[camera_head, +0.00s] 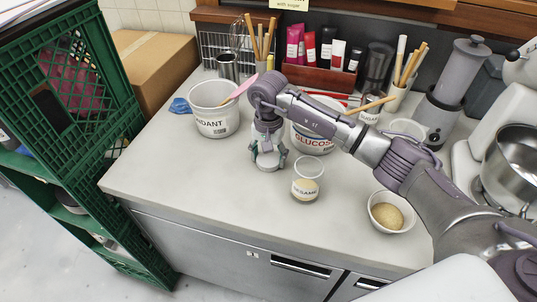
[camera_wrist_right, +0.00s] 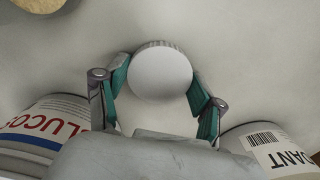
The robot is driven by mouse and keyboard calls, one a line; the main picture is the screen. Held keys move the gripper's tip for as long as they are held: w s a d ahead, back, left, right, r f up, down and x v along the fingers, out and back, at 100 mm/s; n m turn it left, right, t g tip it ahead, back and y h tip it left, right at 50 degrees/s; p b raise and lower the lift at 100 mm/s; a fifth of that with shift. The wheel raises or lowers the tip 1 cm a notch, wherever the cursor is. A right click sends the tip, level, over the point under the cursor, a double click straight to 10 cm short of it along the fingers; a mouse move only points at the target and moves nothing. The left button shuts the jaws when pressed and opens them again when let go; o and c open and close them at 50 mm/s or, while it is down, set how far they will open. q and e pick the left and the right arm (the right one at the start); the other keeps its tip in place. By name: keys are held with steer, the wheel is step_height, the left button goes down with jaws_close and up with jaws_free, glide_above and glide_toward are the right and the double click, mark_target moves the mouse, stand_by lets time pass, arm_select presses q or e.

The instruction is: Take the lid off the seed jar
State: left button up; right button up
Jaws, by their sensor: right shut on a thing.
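The seed jar (camera_head: 306,187), clear with a SESAME label, stands upright on the counter. Its top looks open, with pale seeds low inside. My right gripper (camera_head: 268,160) points down just left of the jar, apart from it. It is shut on a round white lid with a ribbed edge, which shows between the teal-padded fingers in the right wrist view (camera_wrist_right: 160,72). The lid is low over the counter; I cannot tell whether it touches it. In the head view the fingers mostly hide it. My left gripper is not in view.
The fondant tub (camera_head: 211,122) stands behind left of my gripper, the glucose tub (camera_head: 313,142) behind right under my arm. A bowl of dough (camera_head: 378,197) sits at the right. A green crate rack (camera_head: 75,90) borders the left. The counter's front left (camera_head: 185,180) is clear.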

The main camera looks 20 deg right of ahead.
steer(key=shift+f, duration=0.1)
steer(key=shift+f, duration=0.15)
steer(key=o, duration=1.3)
steer(key=shift+r, duration=0.2)
